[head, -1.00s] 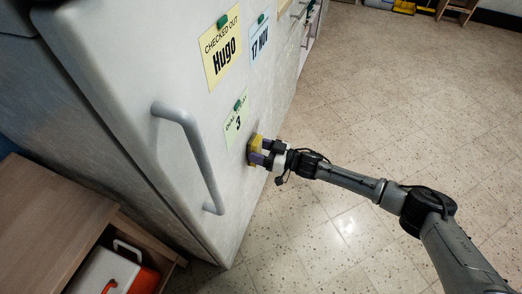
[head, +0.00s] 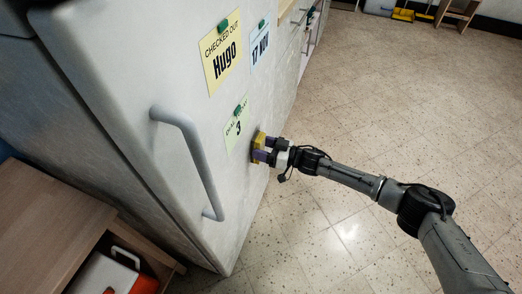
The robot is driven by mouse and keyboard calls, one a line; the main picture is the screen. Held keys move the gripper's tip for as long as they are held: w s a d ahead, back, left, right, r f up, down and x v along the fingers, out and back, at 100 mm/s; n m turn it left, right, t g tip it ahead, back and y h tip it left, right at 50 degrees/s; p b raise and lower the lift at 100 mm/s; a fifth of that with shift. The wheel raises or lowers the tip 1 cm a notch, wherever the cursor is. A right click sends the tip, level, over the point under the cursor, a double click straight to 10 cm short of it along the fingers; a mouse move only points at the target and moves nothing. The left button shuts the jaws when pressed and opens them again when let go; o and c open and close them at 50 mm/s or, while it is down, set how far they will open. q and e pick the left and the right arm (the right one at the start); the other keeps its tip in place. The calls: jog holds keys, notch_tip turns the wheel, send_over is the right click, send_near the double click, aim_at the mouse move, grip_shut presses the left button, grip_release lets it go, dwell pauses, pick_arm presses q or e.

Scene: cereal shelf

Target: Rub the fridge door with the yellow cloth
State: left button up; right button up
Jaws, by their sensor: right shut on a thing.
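The white fridge door (head: 140,75) fills the left half of the head view, with a long grey handle (head: 190,150) on it. My right gripper (head: 262,150) is at the door's right part, below the paper notes. The cloth appears to touch the door surface. Much of the cloth is hidden by the fingers. My left gripper is not in view.
Notes held by green magnets hang on the door: a yellow "Hugo" note (head: 221,58), a blue "17 Nov" note (head: 260,45) and a green note (head: 237,124). A wooden cabinet (head: 50,215) stands at lower left. The speckled floor (head: 380,110) at right is open.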

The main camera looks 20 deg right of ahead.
aim_at(260, 127)
jog(key=shift+w+d+f, duration=0.1)
jog(key=shift+w+d, duration=0.2)
jog(key=shift+w, duration=0.1)
jog(key=shift+w+d+r+b, duration=0.25)
jog(key=shift+w+d+r, duration=0.1)
jog(key=shift+w+d, duration=0.35)
jog(key=shift+w+d+r+b, duration=0.25)
jog(key=shift+w+d, duration=0.3)
jog(key=shift+w, duration=0.3)
jog(key=shift+w+d+r+b, duration=0.2)
jog(key=shift+w+d+r, duration=0.2)
jog(key=shift+w+d, duration=0.3)
jog(key=shift+s+a+r+p, duration=0.15)
jog(key=shift+a+p, duration=0.1)
jog(key=shift+p, duration=0.25)
jog(key=s+a+p, duration=0.3)
jog(key=p, duration=0.2)
jog(key=shift+s, duration=0.25)
jog(key=shift+s+a+f+p, duration=0.2)
jog(key=shift+s+a+p, duration=0.5)
jog(key=shift+p, duration=0.15)
